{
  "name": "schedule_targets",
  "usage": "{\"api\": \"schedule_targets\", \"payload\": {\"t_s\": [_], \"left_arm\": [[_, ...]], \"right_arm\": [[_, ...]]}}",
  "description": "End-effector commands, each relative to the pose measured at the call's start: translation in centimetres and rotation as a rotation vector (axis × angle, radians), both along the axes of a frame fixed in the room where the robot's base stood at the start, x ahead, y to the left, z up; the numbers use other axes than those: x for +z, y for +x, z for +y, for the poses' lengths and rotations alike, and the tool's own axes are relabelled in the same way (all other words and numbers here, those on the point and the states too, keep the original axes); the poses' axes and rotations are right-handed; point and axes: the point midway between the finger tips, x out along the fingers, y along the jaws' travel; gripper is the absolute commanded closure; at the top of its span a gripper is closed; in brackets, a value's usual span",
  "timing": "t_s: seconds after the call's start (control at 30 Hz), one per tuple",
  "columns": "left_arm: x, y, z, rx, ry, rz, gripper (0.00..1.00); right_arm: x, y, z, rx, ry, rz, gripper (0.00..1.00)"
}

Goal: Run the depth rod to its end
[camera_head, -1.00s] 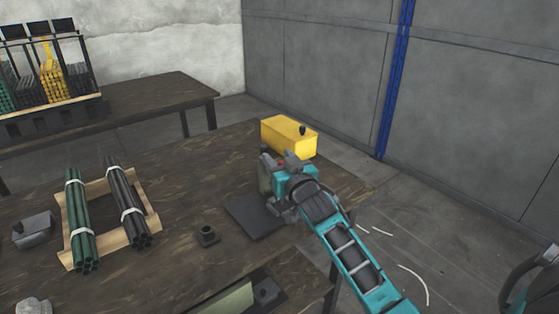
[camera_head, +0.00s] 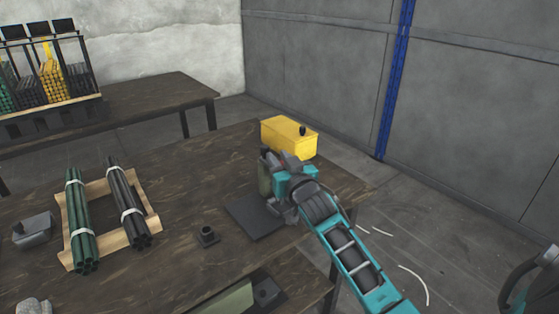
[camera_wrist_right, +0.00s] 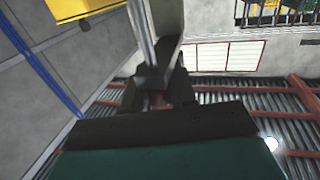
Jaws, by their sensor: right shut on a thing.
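My right gripper (camera_head: 275,166) is at the upper part of a small press on the near table, and my arm hides much of that press. Its grey-green body (camera_head: 264,178) stands behind a dark base plate (camera_head: 248,218). In the right wrist view, the dark fingers of my right gripper (camera_wrist_right: 160,88) are shut around the end of a thin metal rod (camera_wrist_right: 147,32). The rod runs up beside a pale grey-green upright (camera_wrist_right: 168,28), apparently the press body. The exact grip is dark and partly hidden.
A yellow box (camera_head: 288,138) with a black knob stands just behind the press. A wooden rack (camera_head: 97,188) of green and black rods lies left. A small dark socket (camera_head: 208,235) stands on the table, which is clear between them. A grey block (camera_head: 33,229) sits far left.

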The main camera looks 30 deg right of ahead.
Motion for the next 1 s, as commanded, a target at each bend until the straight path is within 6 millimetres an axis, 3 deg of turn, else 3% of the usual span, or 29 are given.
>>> {"api": "schedule_targets", "payload": {"t_s": [0.27, 0.67, 0.7, 0.9, 1.0], "left_arm": [[2.3, 0.0, 0.8, 0.010, 0.018, -0.014, 0.57], [1.0, -1.0, 1.6, 0.025, 0.031, 0.009, 0.57], [1.0, -1.0, 1.6, 0.025, 0.030, 0.008, 0.57], [1.2, -0.9, 1.5, 0.026, 0.027, 0.006, 0.57], [1.2, -0.9, 1.5, 0.025, 0.026, 0.005, 0.57]], "right_arm": [[2.8, 0.0, 0.0, 0.000, 0.001, 0.001, 1.00], [3.6, 0.1, 0.0, 0.001, -0.001, -0.009, 1.00], [3.6, 0.1, 0.0, 0.001, -0.002, -0.010, 0.72], [3.4, 0.0, 0.0, 0.000, -0.001, -0.005, 0.53], [3.3, 0.0, 0.0, 0.000, -0.001, -0.003, 0.52]]}}
